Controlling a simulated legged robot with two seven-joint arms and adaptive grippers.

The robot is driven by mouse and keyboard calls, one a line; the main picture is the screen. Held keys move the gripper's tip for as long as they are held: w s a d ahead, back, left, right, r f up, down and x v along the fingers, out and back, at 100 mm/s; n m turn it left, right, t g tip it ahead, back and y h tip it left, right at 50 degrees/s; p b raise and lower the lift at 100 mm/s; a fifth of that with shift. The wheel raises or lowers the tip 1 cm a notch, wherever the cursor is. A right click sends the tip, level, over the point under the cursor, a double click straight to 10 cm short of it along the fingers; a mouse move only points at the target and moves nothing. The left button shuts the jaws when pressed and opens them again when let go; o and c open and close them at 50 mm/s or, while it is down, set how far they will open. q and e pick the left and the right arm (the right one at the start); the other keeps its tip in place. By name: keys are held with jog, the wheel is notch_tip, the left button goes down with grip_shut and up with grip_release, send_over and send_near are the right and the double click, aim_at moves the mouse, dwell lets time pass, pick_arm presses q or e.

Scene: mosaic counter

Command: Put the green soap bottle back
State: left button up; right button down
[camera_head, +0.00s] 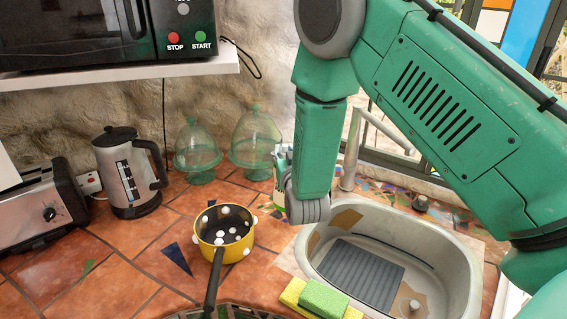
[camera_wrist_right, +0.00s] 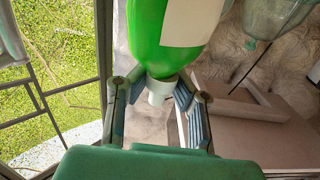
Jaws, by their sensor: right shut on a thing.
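The green soap bottle (camera_wrist_right: 172,35) fills the top middle of the right wrist view, with a pale label and a white cap or neck (camera_wrist_right: 159,90). My right gripper (camera_wrist_right: 160,84) is shut on it at the white part, one finger on each side. My left gripper is not in view.
The sink (camera_head: 440,243) with a grey mat lies at right, with a tap (camera_head: 352,150) behind it. Sponges (camera_head: 322,299) sit at its front edge. A yellow pot (camera_head: 225,253), kettle (camera_head: 127,175), toaster (camera_head: 43,207) and glass domes (camera_head: 254,138) stand left. Tiles near the pot are partly clear.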

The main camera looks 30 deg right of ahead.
jog(key=f, duration=0.1)
jog(key=d+f, duration=0.1)
jog(key=shift+d+f, duration=0.15)
jog(key=shift+f, duration=0.2)
jog(key=shift+d+f, duration=0.3)
jog(key=shift+f, duration=0.05)
jog(key=shift+a, duration=0.1)
jog(key=c, duration=1.6)
grip_release()
jog(key=shift+s+a, duration=0.1)
jog(key=shift+a, duration=0.15)
jog(key=shift+o, duration=0.6)
jog(key=shift+a+r, duration=0.15)
jog(key=shift+a, duration=0.4)
pick_arm(q)
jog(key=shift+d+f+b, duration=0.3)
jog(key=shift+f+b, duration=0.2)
jog(key=shift+b, duration=0.1)
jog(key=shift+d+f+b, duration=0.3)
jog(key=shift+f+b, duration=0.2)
jog(key=shift+b, duration=0.1)
pick_arm(e)
jog(key=d+v, duration=0.1)
jog(key=v, duration=1)
jog(key=shift+s, duration=0.4)
jog(key=shift+a, duration=0.15)
